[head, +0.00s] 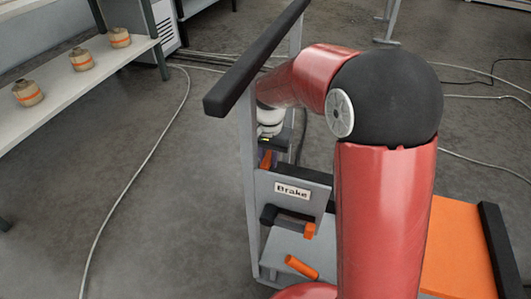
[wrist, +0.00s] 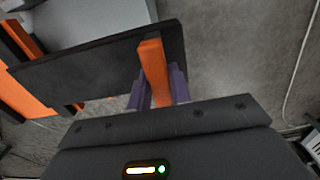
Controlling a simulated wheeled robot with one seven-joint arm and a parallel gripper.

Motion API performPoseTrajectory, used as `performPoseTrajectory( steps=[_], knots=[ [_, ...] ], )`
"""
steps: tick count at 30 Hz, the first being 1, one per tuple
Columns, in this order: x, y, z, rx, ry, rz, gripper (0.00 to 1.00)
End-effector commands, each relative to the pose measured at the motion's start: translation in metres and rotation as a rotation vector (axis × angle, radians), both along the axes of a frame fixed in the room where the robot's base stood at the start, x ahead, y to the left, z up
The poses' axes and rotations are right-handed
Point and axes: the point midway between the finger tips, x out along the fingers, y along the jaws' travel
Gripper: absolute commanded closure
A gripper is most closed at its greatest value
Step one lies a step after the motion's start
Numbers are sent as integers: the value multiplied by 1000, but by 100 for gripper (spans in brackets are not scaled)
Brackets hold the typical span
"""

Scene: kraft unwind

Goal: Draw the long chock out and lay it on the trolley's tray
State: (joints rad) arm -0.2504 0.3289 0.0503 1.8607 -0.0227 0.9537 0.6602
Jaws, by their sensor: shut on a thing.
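In the wrist view my gripper (wrist: 160,92) has its purple fingers shut on an orange bar (wrist: 153,68), which looks like the long chock. The bar overlaps a dark plate (wrist: 85,68); I cannot tell whether it is still seated there. In the head view my gripper (head: 266,158) is small and partly hidden, above the grey panel labelled Brake (head: 291,190). A grey tray-like surface (head: 285,247) lies below that panel, partly hidden by my red arm. A short orange piece (head: 301,267) shows at it.
A black bar (head: 255,58) on grey posts rises beside my arm. A dark block with an orange end (head: 309,231) juts out below the label. An orange panel (head: 453,250) with a black edge is at the right. A shelf (head: 75,75) holds three banded pots. Cables cross the floor.

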Motion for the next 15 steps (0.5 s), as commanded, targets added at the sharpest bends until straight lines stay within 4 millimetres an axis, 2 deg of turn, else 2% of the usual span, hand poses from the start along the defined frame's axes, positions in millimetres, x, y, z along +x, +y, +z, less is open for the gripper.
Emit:
performPoseTrajectory(
  steps=[15],
  knots=[
    [0, 0, -51, -1, 3, 1, 100]
  ],
)
